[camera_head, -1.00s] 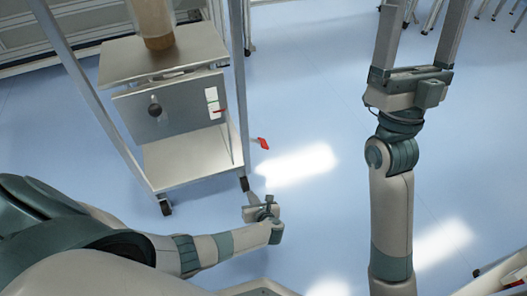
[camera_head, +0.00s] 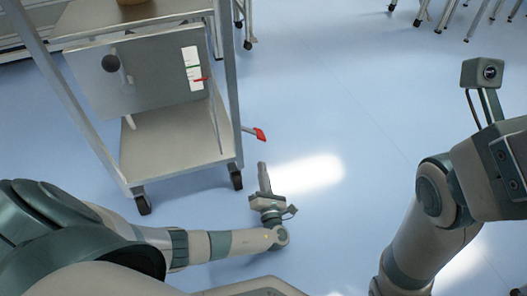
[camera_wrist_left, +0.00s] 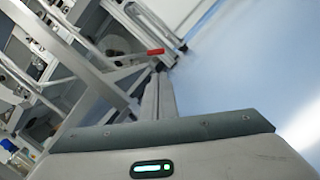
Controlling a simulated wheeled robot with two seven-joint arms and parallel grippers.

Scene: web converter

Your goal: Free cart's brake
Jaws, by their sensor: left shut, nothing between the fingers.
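The cart (camera_head: 180,145) is a grey metal frame on small casters at the left of the head view. Its brake lever has a red tip (camera_head: 260,134) and sticks out low from the cart's right side. My left gripper (camera_head: 262,165) is shut and empty, its fingers pointing up the picture toward the lever, just below the red tip and apart from it in the picture. In the left wrist view the red tip (camera_wrist_left: 155,52) shows just beyond my left fingertips (camera_wrist_left: 160,78); whether they touch cannot be told. My right gripper's fingers are out of view; only the arm shows.
A caster (camera_head: 236,176) stands left of my left gripper. The blue floor (camera_head: 330,110) to the right of the cart is clear. Metal stand legs (camera_head: 440,15) are at the far right back.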

